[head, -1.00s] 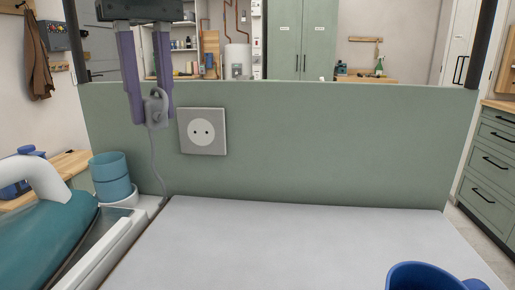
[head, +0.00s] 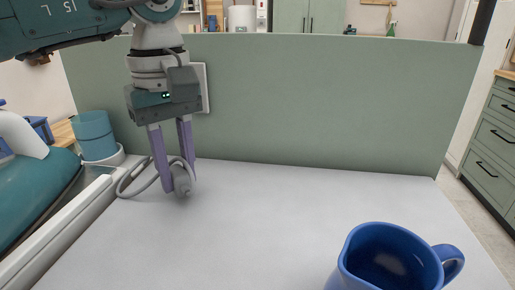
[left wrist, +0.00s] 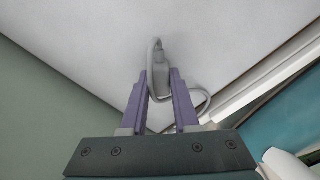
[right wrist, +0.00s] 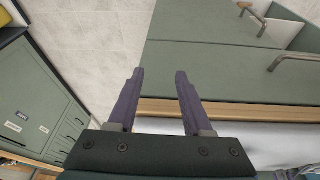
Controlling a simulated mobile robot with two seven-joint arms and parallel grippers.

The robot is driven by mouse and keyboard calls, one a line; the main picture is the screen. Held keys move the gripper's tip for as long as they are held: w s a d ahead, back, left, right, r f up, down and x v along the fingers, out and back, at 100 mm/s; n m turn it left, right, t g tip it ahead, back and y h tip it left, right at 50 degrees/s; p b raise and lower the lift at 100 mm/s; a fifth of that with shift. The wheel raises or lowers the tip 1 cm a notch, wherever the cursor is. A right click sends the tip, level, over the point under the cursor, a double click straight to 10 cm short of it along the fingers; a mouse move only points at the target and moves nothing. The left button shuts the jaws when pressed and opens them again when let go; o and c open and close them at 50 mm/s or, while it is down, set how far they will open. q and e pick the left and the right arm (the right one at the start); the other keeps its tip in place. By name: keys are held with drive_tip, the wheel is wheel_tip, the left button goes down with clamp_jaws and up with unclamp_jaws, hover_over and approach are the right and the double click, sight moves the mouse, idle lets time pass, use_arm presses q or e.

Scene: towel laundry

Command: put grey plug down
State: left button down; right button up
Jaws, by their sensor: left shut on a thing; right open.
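The grey plug (head: 183,184) is between the purple fingertips of my left gripper (head: 175,180), low over the white-grey tabletop (head: 260,215) near its back left. The left wrist view shows the plug (left wrist: 159,82) pinched between the fingers (left wrist: 160,92). Its grey cord (head: 140,190) loops out to the left. I cannot tell whether the plug touches the surface. The wall socket (head: 204,88) is mostly hidden behind my left gripper. In the right wrist view my right gripper (right wrist: 158,75) is open and empty, away from the plug.
A blue jug (head: 385,262) stands at the front right of the tabletop. A green panel (head: 330,105) closes the back. The middle of the tabletop is clear.

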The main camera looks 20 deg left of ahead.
sight(177, 169)
use_arm(q)
drive_tip(key=shift+f+b, duration=0.6)
drive_tip(key=shift+b, duration=0.05)
drive_tip(key=c, duration=0.7)
unclamp_jaws()
drive_tip(key=shift+o, duration=0.2)
drive_tip(key=shift+r, duration=0.1)
drive_tip(key=shift+r+p, duration=0.25)
drive_tip(key=shift+p, duration=0.1)
wheel_tip(177, 169, up, 13)
drive_tip(key=shift+f+p, duration=0.15)
drive_tip(key=shift+p, duration=0.15)
